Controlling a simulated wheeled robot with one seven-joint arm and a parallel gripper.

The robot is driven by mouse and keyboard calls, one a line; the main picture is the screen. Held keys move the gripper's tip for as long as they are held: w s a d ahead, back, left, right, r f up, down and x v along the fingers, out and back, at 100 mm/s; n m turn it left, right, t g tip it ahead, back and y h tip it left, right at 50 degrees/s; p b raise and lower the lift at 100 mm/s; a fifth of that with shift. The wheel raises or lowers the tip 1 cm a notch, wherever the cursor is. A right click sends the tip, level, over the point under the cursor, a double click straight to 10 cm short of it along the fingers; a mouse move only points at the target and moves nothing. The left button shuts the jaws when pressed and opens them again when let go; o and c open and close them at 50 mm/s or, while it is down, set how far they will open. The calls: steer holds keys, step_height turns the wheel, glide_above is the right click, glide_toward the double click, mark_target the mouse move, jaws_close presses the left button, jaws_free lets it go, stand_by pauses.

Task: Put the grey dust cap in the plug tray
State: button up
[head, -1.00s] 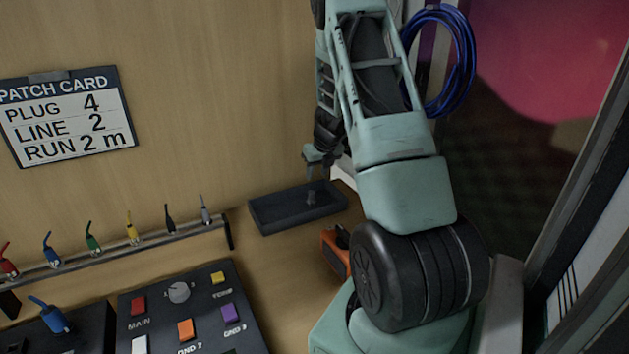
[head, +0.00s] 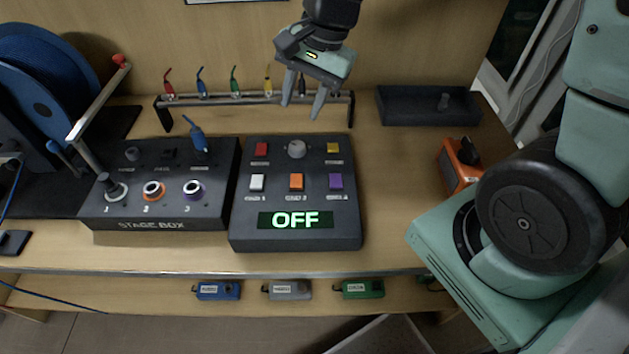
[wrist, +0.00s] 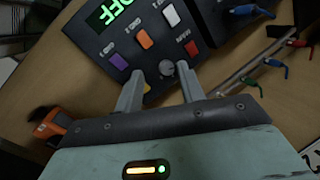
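A small grey piece that looks like the dust cap (head: 443,101) stands inside the dark plug tray (head: 400,118), at the back right of the bench. It touches nothing of mine. My gripper (head: 302,108) is open and empty, to the left of the tray, above the back of the control box. In the wrist view my gripper (wrist: 160,70) shows its two fingers apart, with the box's grey knob (wrist: 167,68) seen below and between them. The tray is not visible in the wrist view.
The control box (head: 345,225) reads OFF. The stage box (head: 100,210) is left of it, with a blue plug (head: 197,137) standing at its back. A rail of coloured plugs (head: 345,110) is behind my gripper. An orange device (head: 460,165) sits before the tray.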

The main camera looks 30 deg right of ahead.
steer(key=s+a+n+h, duration=0.1)
steer(key=s+a+n, duration=0.3)
steer(key=s+n, duration=0.5)
steer(key=s+a+r+n+g+h, duration=0.1)
steer(key=s+a+n, duration=0.3)
steer(key=s+n, duration=0.5)
steer(key=shift+s+r, duration=0.15)
steer(key=shift+s, duration=0.05)
steer(key=shift+a, duration=0.15)
